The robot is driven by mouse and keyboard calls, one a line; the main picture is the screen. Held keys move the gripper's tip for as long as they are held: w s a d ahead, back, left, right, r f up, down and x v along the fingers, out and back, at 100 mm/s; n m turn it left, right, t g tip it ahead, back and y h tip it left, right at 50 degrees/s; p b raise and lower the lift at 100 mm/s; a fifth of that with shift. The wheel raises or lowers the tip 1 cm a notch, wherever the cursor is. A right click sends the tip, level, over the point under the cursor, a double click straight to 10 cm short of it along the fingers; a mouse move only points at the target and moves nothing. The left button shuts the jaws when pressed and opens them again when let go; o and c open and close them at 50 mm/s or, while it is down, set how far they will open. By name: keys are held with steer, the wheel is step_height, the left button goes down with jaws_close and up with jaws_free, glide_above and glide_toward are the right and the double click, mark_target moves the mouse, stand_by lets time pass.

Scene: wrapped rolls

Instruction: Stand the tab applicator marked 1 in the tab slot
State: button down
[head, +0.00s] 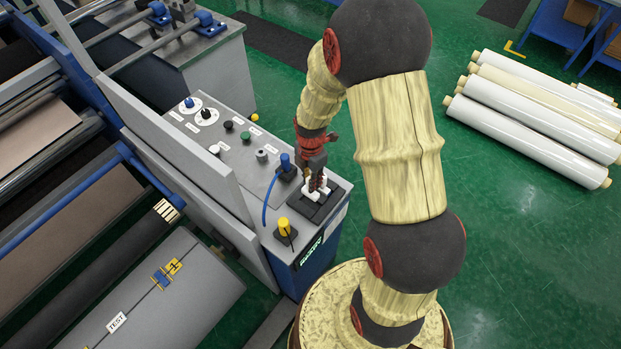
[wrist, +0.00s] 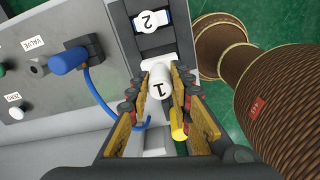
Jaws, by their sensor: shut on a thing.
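The tab applicator marked 1 (wrist: 160,88) is a white piece with a round, numbered top. My gripper (wrist: 158,80) is shut on it, one finger on each side, in the wrist view. In the head view my gripper (head: 315,180) points down over the dark slotted holder (head: 325,211) at the console's near right corner. A second white applicator, marked 2 (wrist: 151,20), sits in the holder beyond it. The lower end of applicator 1 is hidden, so I cannot tell whether it is in a slot or above one.
A blue plug (wrist: 69,61) with a blue cable is left of the holder. A yellow-topped knob (head: 284,227) stands near the console's front edge. Several black, green and grey controls fill the console top (head: 215,155). White wrapped rolls (head: 540,110) lie on the green floor at right.

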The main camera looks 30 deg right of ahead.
steer(key=shift+f+b, duration=0.7)
steer(key=shift+f, duration=0.55)
steer(key=shift+f+b, duration=1.55)
steer(key=shift+f, duration=0.6)
stand_by(0.7)
steer(key=c, duration=1.6)
jaws_free()
steer(key=shift+c, duration=0.2)
steer(key=shift+o, duration=0.5)
steer(key=shift+r, duration=0.1)
step_height(320, 180, up, 12)
steer(key=shift+f, duration=0.1)
